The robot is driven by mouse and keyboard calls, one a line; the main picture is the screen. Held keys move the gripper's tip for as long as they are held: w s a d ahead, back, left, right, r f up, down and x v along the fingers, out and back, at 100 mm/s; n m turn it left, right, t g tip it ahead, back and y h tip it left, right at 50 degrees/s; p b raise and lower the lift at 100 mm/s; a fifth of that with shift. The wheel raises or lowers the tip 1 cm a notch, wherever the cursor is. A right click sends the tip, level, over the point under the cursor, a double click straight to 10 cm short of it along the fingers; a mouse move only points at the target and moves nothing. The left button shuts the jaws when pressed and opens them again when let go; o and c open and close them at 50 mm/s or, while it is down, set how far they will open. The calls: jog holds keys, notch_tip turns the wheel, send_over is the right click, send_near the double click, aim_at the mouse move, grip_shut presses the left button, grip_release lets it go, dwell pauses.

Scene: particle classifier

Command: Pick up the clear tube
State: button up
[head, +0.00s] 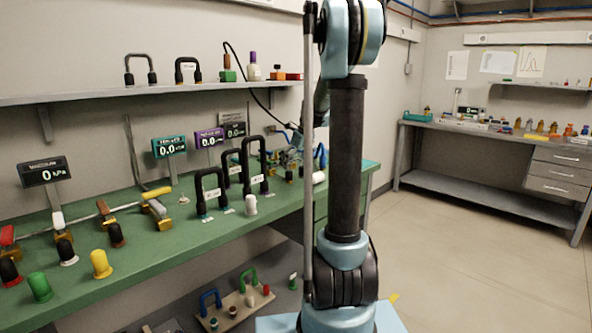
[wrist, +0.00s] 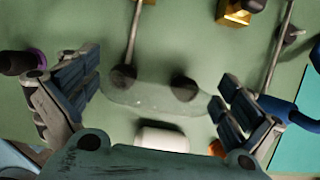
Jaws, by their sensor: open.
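In the wrist view, the clear tube (wrist: 150,96) shows as a faint, see-through curved shape over the green bench top. Two dark round ends or fittings show at its left and right. My gripper (wrist: 157,86) is open, with one padded finger on each side of the tube. I cannot tell whether either finger touches it or how far above the bench the fingers are. In the head view, my arm hides the gripper, and I cannot make out the clear tube.
A white cylinder (wrist: 162,137) lies just below the tube in the wrist view. A brass fitting (wrist: 234,12) is above right, and a blue part (wrist: 300,116) is right of my fingers. Black U-shaped tubes (head: 212,190) and gauges stand along the green bench (head: 190,240).

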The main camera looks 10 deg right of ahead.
jog(key=shift+x, duration=1.45)
jog(key=shift+r, duration=0.1)
jog(key=c, duration=0.8)
notch_tip(320, 180, up, 10)
